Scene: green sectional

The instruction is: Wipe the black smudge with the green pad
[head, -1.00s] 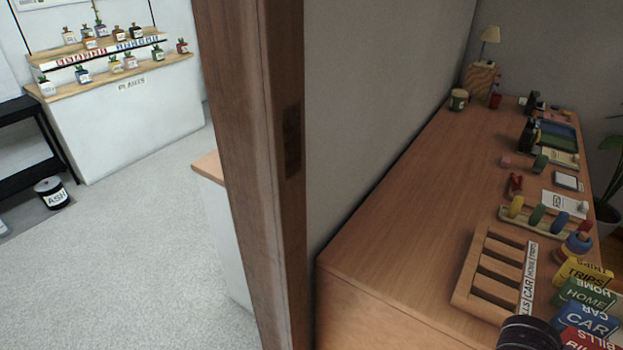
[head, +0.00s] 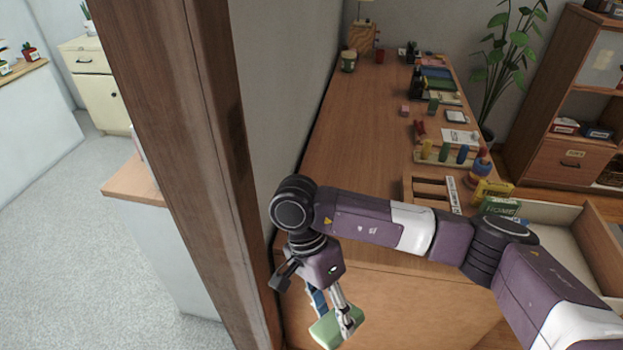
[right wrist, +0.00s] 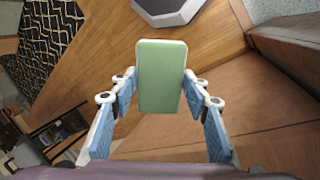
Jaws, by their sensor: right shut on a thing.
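My right gripper (head: 336,312) is shut on the green pad (head: 325,330). It holds the pad in front of the near end of the wooden desk, close to the door frame. The right wrist view shows the pad (right wrist: 162,75) upright between the blue-lined fingers of the gripper (right wrist: 158,90). I cannot make out the black smudge in either view. My left gripper is not in view.
A brown wooden post (head: 190,130) stands left of my right arm. The desk (head: 362,125) holds a slotted wooden tray (head: 409,190), colored blocks and small items. An open drawer (head: 590,235) is at the right. Grey floor (head: 60,250) lies clear at the left.

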